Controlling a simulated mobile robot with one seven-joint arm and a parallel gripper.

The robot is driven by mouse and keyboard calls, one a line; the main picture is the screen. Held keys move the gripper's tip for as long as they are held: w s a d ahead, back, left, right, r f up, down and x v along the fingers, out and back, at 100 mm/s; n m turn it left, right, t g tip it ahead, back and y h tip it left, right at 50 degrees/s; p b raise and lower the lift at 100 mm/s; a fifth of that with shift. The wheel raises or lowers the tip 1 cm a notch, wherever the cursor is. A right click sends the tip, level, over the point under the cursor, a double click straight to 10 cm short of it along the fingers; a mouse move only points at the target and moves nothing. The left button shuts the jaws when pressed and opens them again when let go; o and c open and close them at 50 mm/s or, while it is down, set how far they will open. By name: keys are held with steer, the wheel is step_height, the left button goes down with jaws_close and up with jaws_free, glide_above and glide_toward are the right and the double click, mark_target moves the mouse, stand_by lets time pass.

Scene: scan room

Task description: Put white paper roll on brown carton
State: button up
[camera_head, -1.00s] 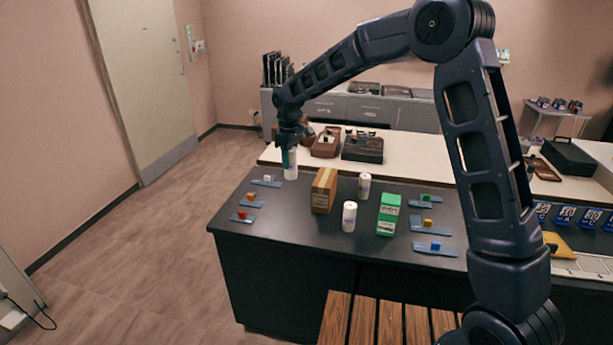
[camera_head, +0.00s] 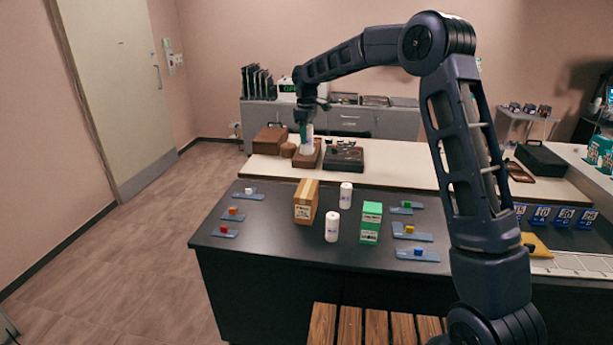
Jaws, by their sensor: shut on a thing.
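My gripper (camera_head: 305,128) is shut on a white paper roll (camera_head: 307,145) and holds it upright above the back part of the counter. Behind and below the roll is a brown tray on the white counter. The brown carton (camera_head: 305,203) stands upright on the dark counter, in front of and below the held roll. Two more white rolls stand on the dark counter to the right of the carton, one farther back (camera_head: 346,195) and one nearer (camera_head: 332,226). The fingertips are small and partly hidden.
A green carton (camera_head: 370,222) stands right of the rolls. Blue trays with small coloured blocks lie at left (camera_head: 231,214) and right (camera_head: 412,232). A dark tray (camera_head: 343,157) sits on the white counter. The dark counter's front left is clear.

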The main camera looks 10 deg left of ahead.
step_height(320, 180, down, 15)
steer(key=shift+f, duration=0.15)
stand_by(0.4)
steer(key=shift+f, duration=0.1)
steer(key=o, duration=1)
step_height(320, 180, up, 12)
steer(key=shift+r, duration=0.1)
steer(key=shift+d, duration=0.1)
